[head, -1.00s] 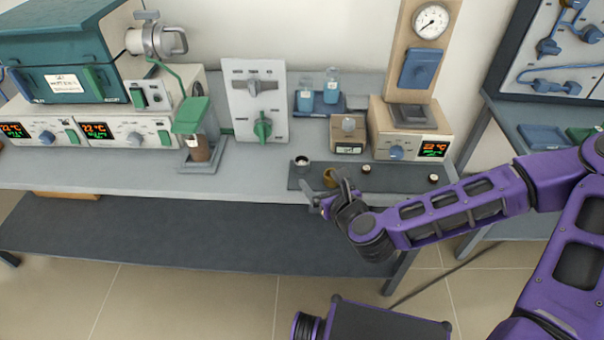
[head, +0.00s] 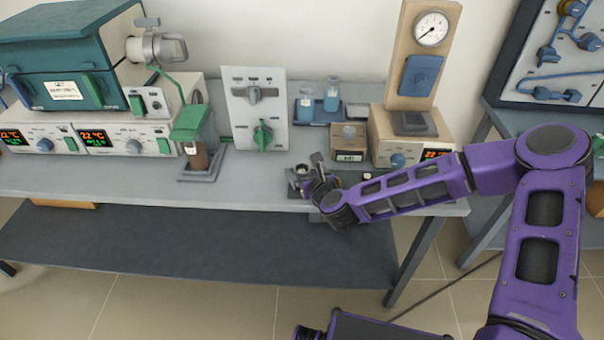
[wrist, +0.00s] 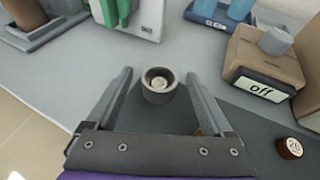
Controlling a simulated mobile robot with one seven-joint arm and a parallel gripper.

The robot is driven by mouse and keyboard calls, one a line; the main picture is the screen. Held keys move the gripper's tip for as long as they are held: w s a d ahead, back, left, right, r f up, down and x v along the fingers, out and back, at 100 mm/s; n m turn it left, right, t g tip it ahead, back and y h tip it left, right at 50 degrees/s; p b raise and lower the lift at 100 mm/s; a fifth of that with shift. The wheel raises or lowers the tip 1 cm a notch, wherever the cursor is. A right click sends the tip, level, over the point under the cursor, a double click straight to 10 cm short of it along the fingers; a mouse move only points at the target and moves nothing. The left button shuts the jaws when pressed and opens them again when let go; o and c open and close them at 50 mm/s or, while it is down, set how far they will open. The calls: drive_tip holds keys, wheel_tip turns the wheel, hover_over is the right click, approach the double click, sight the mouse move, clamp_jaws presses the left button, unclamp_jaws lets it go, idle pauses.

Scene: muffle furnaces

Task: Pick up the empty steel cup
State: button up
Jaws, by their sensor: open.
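The steel cup (wrist: 158,92) is small, grey and round. It stands upright on the dark mat (wrist: 236,122), near the mat's far left end in the wrist view. A pale round patch shows inside it; I cannot tell if this is the cup's floor or something lying in it. My gripper (wrist: 158,76) is open, with one finger on each side of the cup and a gap to both. In the head view my gripper (head: 306,172) is over the mat's left end, and the cup (head: 301,170) shows partly between its fingers.
A dark disc marked 20 (wrist: 289,148) lies on the mat to the right. A sliver of a brass-coloured thing (wrist: 198,131) shows by the right finger. A box reading "off" (wrist: 262,84) and a blue rack (wrist: 224,18) stand behind. Bare bench lies left of the mat.

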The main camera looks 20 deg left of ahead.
clamp_jaws()
idle(0.3)
